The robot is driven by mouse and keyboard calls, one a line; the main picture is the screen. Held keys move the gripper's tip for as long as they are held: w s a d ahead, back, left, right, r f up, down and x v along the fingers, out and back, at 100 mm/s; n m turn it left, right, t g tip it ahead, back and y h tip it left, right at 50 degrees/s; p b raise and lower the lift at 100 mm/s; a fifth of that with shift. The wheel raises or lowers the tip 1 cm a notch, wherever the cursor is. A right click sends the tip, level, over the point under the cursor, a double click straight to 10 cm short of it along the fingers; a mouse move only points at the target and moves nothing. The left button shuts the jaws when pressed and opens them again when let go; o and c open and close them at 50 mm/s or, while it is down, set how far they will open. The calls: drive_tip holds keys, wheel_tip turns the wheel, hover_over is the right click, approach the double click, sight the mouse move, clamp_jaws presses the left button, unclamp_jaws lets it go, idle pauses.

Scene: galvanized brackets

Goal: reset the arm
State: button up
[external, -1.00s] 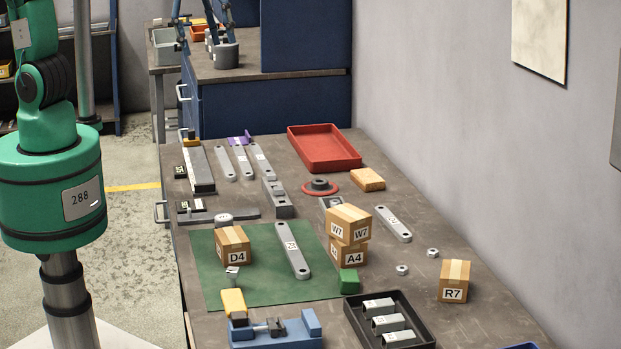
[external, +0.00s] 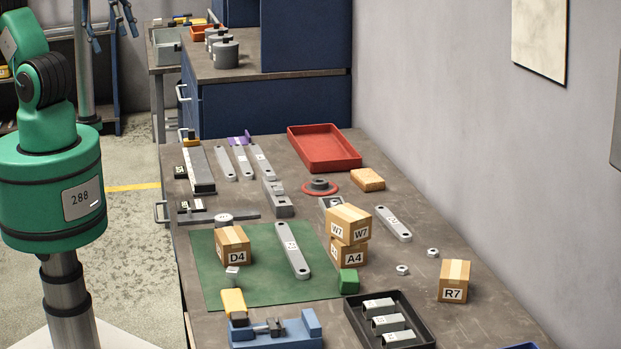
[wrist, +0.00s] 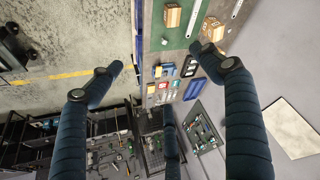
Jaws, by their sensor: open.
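My gripper (external: 112,28) is at the top left of the external view, high up and left of the blue cabinets, with its dark blue fingers spread. In the wrist view my gripper (wrist: 155,58) is open, with nothing between the fingers. It is apart from the workbench (external: 400,270). My green arm stands at the left edge of the external view; part of it is cut off by the frame.
The bench holds a green mat (external: 270,285), bracket bars, cartons D4 (external: 233,246), W7 (external: 348,222) and R7 (external: 454,281), a red tray (external: 340,163), a black tray (external: 425,335) and a blue vise (external: 305,328). Bare floor (external: 135,230) lies left of the bench.

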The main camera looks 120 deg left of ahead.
drive_tip(key=shift+s+d+f, duration=0.1)
drive_tip(key=shift+s+f, duration=0.1)
drive_tip(key=shift+s, duration=0.25)
drive_tip(key=shift+f, duration=0.1)
wheel_tip(320, 180, down, 7)
drive_tip(key=b, duration=0.7)
